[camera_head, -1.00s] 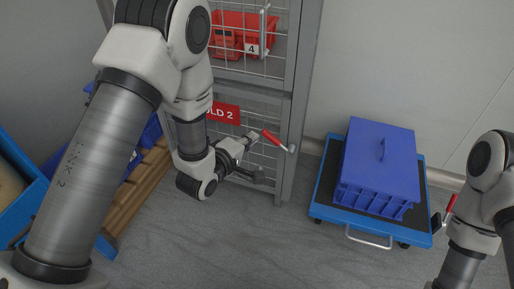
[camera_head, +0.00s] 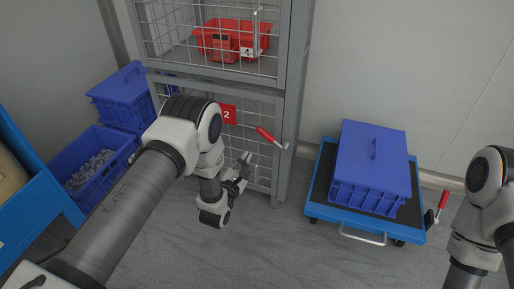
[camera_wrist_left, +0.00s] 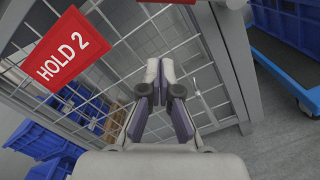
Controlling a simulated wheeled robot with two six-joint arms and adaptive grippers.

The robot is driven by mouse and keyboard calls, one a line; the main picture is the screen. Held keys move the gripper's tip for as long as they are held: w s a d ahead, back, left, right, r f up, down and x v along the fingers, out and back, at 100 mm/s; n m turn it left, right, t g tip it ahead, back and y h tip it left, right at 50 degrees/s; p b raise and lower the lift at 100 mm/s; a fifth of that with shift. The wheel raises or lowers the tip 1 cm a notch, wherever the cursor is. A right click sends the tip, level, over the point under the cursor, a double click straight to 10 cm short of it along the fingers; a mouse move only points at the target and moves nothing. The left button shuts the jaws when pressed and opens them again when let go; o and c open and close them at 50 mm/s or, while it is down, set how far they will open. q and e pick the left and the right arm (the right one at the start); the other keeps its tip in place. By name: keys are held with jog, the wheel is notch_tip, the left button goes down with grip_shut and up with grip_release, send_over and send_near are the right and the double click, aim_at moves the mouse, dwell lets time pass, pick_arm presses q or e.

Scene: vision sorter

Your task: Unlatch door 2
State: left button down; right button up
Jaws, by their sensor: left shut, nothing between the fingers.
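The lower mesh door (camera_head: 262,172) carries a red sign (camera_head: 228,114) ending in 2. The wrist view reads its sign (camera_wrist_left: 68,60) as HOLD 2. A red latch lever (camera_head: 266,135) slants down to a grey pivot by the right post. The door looks closed. My left gripper (camera_head: 246,158) is in front of the mesh, below and left of the lever, apart from it in the picture. Its fingers (camera_wrist_left: 162,72) are together and empty in the wrist view. A bit of red shows at that view's top edge. My right gripper is out of view.
An upper cage holds a red bin (camera_head: 215,42) marked 4. A lidded blue crate (camera_head: 372,165) rests on a blue trolley (camera_head: 365,224) at right. Another red lever (camera_head: 442,200) stands beside it. Blue bins (camera_head: 90,165) are at left. Floor before the cage is clear.

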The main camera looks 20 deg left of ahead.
aim_at(273, 139)
pick_arm(q)
jog(key=w+d+r+b, duration=0.2)
jog(key=w+r, duration=0.1)
jog(key=w, duration=0.1)
jog(key=shift+w+d+r, duration=0.2)
jog(key=shift+w+d, duration=0.1)
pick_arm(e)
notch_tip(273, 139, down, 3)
